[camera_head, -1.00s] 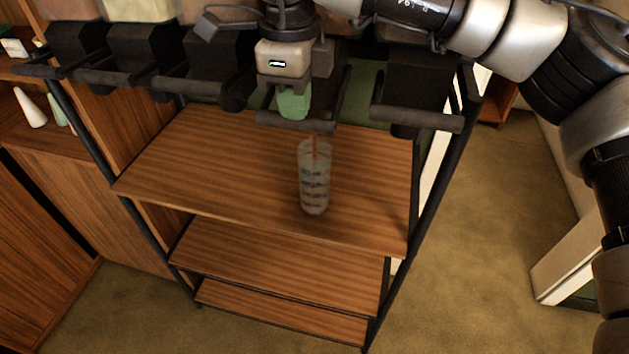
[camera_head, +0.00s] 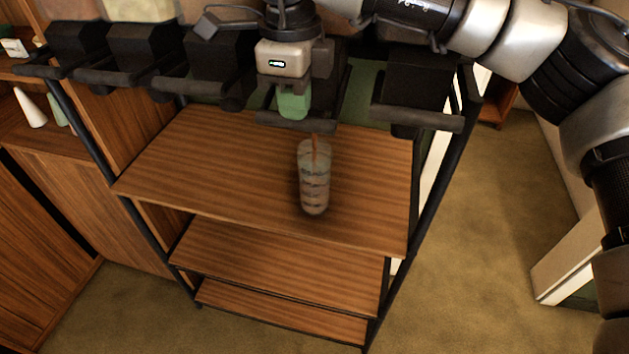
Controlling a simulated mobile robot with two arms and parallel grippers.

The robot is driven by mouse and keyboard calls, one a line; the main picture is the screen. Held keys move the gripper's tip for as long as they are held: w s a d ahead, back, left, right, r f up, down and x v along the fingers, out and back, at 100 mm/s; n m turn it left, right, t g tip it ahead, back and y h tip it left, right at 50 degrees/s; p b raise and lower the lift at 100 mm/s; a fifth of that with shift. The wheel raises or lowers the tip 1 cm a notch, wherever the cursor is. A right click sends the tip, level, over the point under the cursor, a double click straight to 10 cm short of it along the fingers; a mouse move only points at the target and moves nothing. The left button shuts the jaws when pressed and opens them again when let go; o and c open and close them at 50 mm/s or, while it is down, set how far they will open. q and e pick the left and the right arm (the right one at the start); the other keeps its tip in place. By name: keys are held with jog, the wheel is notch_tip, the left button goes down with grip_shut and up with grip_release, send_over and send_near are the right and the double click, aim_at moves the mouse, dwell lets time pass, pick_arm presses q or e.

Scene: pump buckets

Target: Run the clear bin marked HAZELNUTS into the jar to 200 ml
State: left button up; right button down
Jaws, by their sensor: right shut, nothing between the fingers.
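The clear jar (camera_head: 314,190) with dark ring marks stands upright on the top wooden shelf. A thin brown stream (camera_head: 315,150) falls into its mouth, and the jar looks brownish inside. The exact level against the marks is too small to read. My right gripper (camera_head: 292,103), with green fingertips, is shut and empty at the front bar of the dispenser above the jar. Whether it touches the bar I cannot tell. The gripper hides most of that dispenser, and no HAZELNUTS label shows. My left gripper is not in view.
Several dark dispensers with front bars line the back, such as one at left (camera_head: 210,70) and one at right (camera_head: 415,90). The top shelf (camera_head: 210,165) is otherwise bare. A side cabinet at left holds a white cone (camera_head: 30,108).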

notch_tip(320, 180, up, 8)
jog(key=p, duration=0.5)
jog(key=shift+s+a+f, duration=0.1)
jog(key=shift+s+f, duration=0.05)
jog(key=shift+f, duration=0.2)
notch_tip(320, 180, up, 5)
jog(key=p, duration=0.3)
dwell(0.4)
